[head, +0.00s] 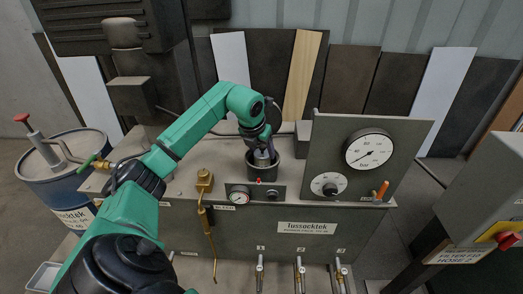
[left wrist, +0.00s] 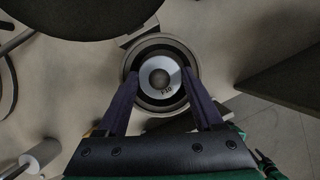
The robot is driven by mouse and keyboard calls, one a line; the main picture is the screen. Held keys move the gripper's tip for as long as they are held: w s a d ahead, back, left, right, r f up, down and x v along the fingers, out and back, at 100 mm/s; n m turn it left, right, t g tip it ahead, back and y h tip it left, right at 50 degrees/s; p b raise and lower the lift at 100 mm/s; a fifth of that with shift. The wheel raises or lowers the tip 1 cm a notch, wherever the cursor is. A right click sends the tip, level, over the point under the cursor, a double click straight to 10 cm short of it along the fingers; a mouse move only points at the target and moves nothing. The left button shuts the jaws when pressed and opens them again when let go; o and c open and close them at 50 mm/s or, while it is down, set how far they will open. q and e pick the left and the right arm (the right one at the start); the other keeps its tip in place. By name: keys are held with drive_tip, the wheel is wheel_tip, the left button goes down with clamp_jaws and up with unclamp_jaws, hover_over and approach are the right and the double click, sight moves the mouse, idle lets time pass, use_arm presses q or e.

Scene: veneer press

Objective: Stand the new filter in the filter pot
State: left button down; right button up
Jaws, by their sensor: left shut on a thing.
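The filter pot (head: 262,173) is a dark round open pot on top of the press bench. Its rim (left wrist: 160,40) shows from above in the left wrist view. The new filter (left wrist: 149,71) is a pale ring with a dark centre and a small dark label. My left gripper (head: 263,152) points down at the pot's mouth, and its two fingers (left wrist: 165,92) are shut on the filter from both sides. The filter looks upright and roughly centred within the pot's rim. I cannot tell whether it touches the pot's floor. My right gripper is not in view.
A panel with a large pressure gauge (head: 369,149) stands right of the pot. A brass fitting (head: 205,181) and a small gauge (head: 239,195) are at the bench front. A blue drum (head: 68,172) stands left. A grey cabinet (head: 490,190) is at right.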

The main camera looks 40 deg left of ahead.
use_arm(q)
drive_tip(key=shift+c, duration=0.2)
unclamp_jaws()
drive_tip(key=v, duration=1.2)
drive_tip(key=shift+p, duration=0.4)
drive_tip(key=shift+s, duration=0.1)
